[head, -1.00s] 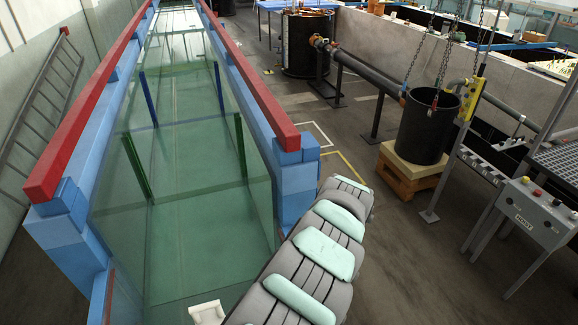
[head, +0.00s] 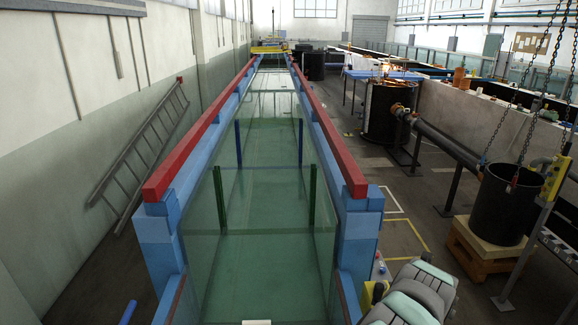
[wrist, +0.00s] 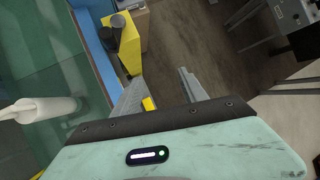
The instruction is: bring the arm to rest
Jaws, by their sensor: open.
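My gripper (wrist: 163,76) shows in the wrist view with its two grey fingers apart and nothing between them. In the head view only the grey and pale-green links of my arm show, at the lower right beside the flume; the gripper itself cannot be made out there. The glass flume (head: 262,215) runs away from me in the middle of the head view, with red rails on blue supports. In the wrist view its greenish glass and blue edge (wrist: 92,45) lie to the left of the fingers.
A yellow holder (wrist: 131,58) with dark and grey cylinders stands close beyond the left finger. A white roll-like object (wrist: 40,109) lies at the left. A ladder (head: 140,150) leans on the left wall.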

